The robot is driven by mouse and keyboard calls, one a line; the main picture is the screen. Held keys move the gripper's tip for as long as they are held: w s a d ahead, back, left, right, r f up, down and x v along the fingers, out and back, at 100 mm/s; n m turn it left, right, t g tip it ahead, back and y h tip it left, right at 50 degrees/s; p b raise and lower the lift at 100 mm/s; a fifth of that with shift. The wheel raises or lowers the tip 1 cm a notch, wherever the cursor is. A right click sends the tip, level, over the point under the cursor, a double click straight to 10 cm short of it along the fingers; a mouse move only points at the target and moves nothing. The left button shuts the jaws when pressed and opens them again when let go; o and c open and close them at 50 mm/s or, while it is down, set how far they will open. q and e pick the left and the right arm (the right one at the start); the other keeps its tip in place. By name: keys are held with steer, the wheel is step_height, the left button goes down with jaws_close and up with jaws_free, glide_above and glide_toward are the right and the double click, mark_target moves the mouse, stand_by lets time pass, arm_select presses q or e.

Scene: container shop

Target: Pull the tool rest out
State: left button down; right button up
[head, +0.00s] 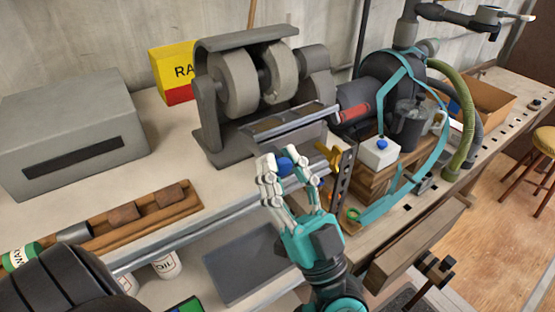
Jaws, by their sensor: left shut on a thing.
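A grey bench grinder (262,85) with two pale wheels stands on the workbench. The tool rest (292,122), a grey metal bar, lies across the front of the wheels. My left gripper (287,165) is in front of the grinder, below the tool rest, with its pale fingers closed around a blue ball knob (284,164). The fingers partly hide the knob, and what it joins to cannot be seen clearly. My right gripper is not in view.
A white block with another blue knob (382,145) sits on wooden blocks to the right. A yellow lever (333,157) is close beside my gripper. A grey box (75,130) and a wooden tray (140,220) are left. Teal bands and hoses crowd the right.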

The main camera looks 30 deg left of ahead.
arm_select(q)
steer(key=c, duration=1.4)
jaws_free()
steer(key=shift+d+f, duration=0.15)
steer(key=shift+c, duration=0.2)
steer(key=o, duration=0.4)
steer(key=shift+d, duration=0.1)
steer(key=shift+c, duration=0.2)
steer(key=shift+d+f, duration=0.2)
steer(key=v, duration=0.7)
steer(key=shift+r, duration=0.1)
